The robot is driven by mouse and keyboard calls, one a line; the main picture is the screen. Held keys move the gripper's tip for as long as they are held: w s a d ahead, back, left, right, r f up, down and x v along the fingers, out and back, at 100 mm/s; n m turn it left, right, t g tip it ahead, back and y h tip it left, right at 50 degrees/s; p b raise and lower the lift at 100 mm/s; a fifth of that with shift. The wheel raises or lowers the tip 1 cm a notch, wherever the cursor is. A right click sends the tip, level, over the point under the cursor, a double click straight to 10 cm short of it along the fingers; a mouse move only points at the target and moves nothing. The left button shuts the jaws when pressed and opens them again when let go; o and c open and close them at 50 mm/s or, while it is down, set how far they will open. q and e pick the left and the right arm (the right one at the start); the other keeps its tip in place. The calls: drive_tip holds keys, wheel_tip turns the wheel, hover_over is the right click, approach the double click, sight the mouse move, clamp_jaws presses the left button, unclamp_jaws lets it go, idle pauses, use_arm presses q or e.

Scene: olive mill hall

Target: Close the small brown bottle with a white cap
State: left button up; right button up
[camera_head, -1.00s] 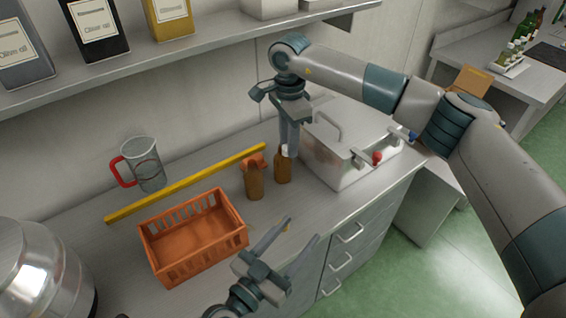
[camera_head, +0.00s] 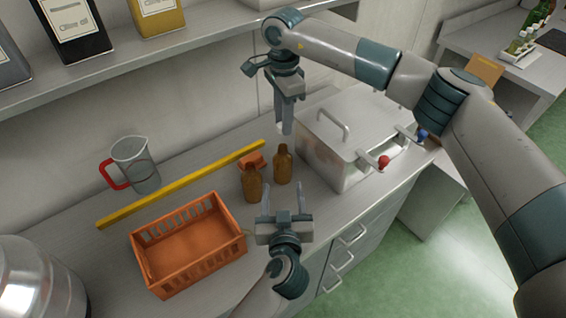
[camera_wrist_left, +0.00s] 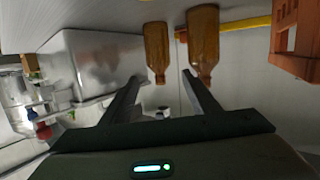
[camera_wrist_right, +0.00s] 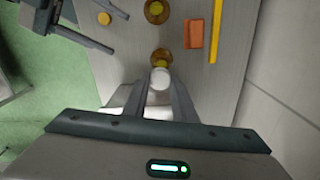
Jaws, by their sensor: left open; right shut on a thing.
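The smaller brown bottle (camera_head: 282,165) stands upright and uncapped on the counter, and also shows in the left wrist view (camera_wrist_left: 157,52) and from above in the right wrist view (camera_wrist_right: 160,58). A larger brown bottle (camera_head: 252,185) stands open to its left. My right gripper (camera_head: 283,128) is shut on the white cap (camera_wrist_right: 160,78) and holds it above and behind the smaller bottle, apart from it. My left gripper (camera_head: 284,190) is open and empty just in front of the bottles; its fingers (camera_wrist_left: 163,85) point towards the smaller one.
An orange block (camera_head: 253,160) lies behind the bottles, near a long yellow bar (camera_head: 185,183). An orange crate (camera_head: 150,262) and a measuring jug (camera_head: 140,165) are to the left. A metal box (camera_head: 345,150) with levers stands close on the right. A shelf edge (camera_head: 180,52) overhangs the back.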

use_arm(q)
drive_tip(key=shift+d+f+g, duration=0.3)
drive_tip(key=shift+f+g, duration=0.2)
drive_tip(key=shift+f, duration=0.35)
use_arm(e)
drive_tip(key=shift+w+r, duration=0.1)
drive_tip(key=shift+w, duration=0.1)
use_arm(q)
drive_tip(key=shift+s, duration=0.1)
drive_tip(key=shift+x, duration=6.05)
drive_tip(key=c, duration=1.3)
use_arm(e)
hover_over(283, 147)
drive_tip(key=shift+w+f, duration=0.15)
drive_tip(key=shift+f, duration=2.35)
drive_tip(key=shift+f, duration=0.9)
